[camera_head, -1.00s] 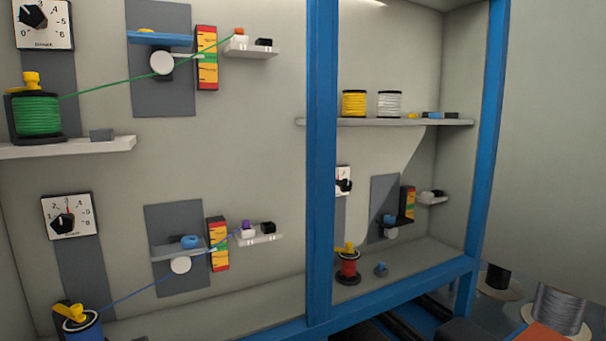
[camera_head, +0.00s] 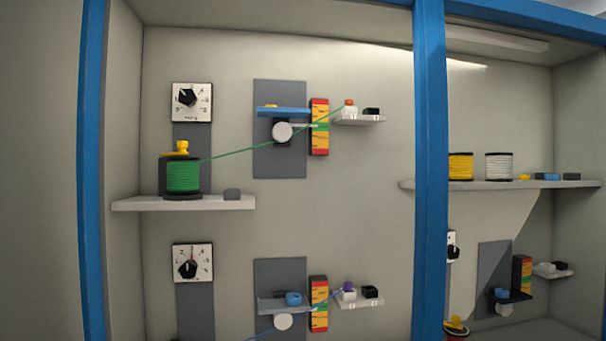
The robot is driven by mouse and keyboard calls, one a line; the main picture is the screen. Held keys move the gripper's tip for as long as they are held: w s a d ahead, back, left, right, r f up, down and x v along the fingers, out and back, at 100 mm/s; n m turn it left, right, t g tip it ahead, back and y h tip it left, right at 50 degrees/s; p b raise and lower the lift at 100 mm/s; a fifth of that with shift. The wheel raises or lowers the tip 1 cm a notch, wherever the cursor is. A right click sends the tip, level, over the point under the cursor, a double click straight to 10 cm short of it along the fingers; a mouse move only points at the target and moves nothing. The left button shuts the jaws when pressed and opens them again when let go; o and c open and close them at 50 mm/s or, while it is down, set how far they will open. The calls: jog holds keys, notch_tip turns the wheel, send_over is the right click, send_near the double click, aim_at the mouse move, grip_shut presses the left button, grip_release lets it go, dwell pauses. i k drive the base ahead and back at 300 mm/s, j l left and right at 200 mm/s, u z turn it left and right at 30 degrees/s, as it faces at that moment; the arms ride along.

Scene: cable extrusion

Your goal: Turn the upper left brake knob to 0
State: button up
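The upper left brake knob (camera_head: 187,98) is a black pointer knob on a white square dial plate (camera_head: 203,114), at the upper left of the cabinet. Its pointer leans to the upper left; the dial numbers are too small to read surely. Below it, a green spool (camera_head: 183,175) with a yellow clamp (camera_head: 178,150) on top sits on a white shelf (camera_head: 135,204). A green cable runs from the spool up to the right. My gripper is not in view.
A lower left dial (camera_head: 192,263) has a similar black knob. Blue frame posts stand at the left (camera_head: 93,170) and centre right (camera_head: 429,200). A grey panel with a blue shelf (camera_head: 283,112) and a red-yellow-green scale (camera_head: 319,135) are right of the upper knob.

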aim_at(187, 97)
jog(key=l+u, duration=0.6)
jog(key=u, duration=0.15)
jog(key=k+l+u, duration=0.1)
jog(key=l+u, duration=0.25)
jog(key=j, duration=0.1)
